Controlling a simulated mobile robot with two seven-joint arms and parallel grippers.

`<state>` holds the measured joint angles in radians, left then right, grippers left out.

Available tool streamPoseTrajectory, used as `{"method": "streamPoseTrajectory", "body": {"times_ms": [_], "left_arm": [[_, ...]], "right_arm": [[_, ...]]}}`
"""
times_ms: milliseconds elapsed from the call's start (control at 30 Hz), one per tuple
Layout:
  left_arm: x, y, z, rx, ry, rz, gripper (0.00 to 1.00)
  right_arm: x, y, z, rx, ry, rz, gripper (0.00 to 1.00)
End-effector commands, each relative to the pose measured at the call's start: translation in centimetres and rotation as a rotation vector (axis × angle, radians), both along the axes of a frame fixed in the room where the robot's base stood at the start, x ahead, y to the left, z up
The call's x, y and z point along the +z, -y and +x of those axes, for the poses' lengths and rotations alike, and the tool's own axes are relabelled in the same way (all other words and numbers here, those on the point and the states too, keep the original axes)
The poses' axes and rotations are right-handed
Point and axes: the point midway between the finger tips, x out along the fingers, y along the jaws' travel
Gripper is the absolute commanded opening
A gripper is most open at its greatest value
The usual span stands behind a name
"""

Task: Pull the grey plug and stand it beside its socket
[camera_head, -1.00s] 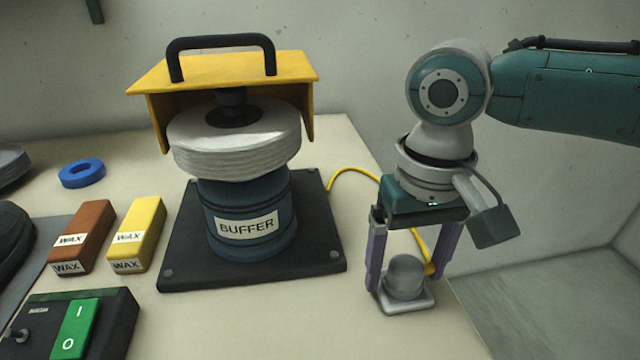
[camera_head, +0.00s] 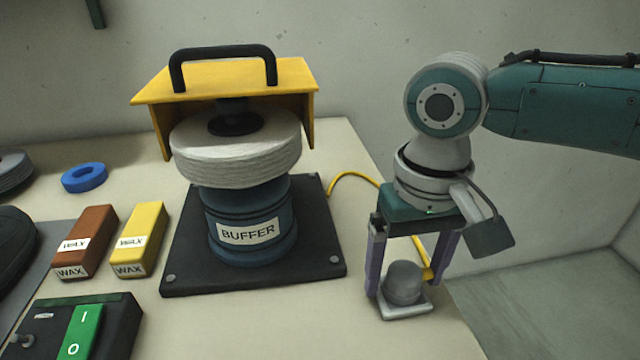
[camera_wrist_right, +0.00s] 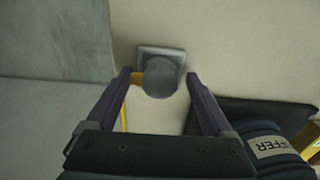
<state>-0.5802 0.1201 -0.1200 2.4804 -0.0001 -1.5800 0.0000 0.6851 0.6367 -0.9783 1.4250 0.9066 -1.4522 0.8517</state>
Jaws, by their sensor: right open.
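The grey plug (camera_head: 404,283) sits on its pale square socket (camera_head: 405,309) near the right edge of the table, with the yellow cord (camera_head: 424,251) joining its side. My right gripper (camera_head: 400,285) is open, its purple fingers pointing down on either side of the plug. In the right wrist view the plug (camera_wrist_right: 161,77) lies between the two fingertips, with the socket plate (camera_wrist_right: 170,52) behind it. I cannot tell whether a finger touches the plug or cord. My left gripper is not in view.
The buffer (camera_head: 247,222) stands on a dark base left of the plug, under a yellow hood (camera_head: 225,82). Wax blocks, brown (camera_head: 86,241) and yellow (camera_head: 139,239), a blue ring (camera_head: 84,177) and a switch box (camera_head: 120,312) lie further left. Bare table shows between base and socket.

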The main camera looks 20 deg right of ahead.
Motion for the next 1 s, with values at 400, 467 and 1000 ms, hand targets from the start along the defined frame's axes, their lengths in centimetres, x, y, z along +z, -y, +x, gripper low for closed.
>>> {"method": "streamPoseTrajectory", "body": {"times_ms": [400, 467, 1000], "left_arm": [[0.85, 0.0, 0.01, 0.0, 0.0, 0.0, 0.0], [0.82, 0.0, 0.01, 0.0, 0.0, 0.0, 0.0], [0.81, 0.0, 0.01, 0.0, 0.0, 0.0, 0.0]], "right_arm": [[0.02, -0.03, 0.0, 0.001, 0.0, 0.001, 0.86], [0.0, -0.02, 0.0, 0.001, 0.0, 0.0, 0.86], [0.0, -0.01, -0.01, 0.0, 0.0, 0.0, 0.37]]}}
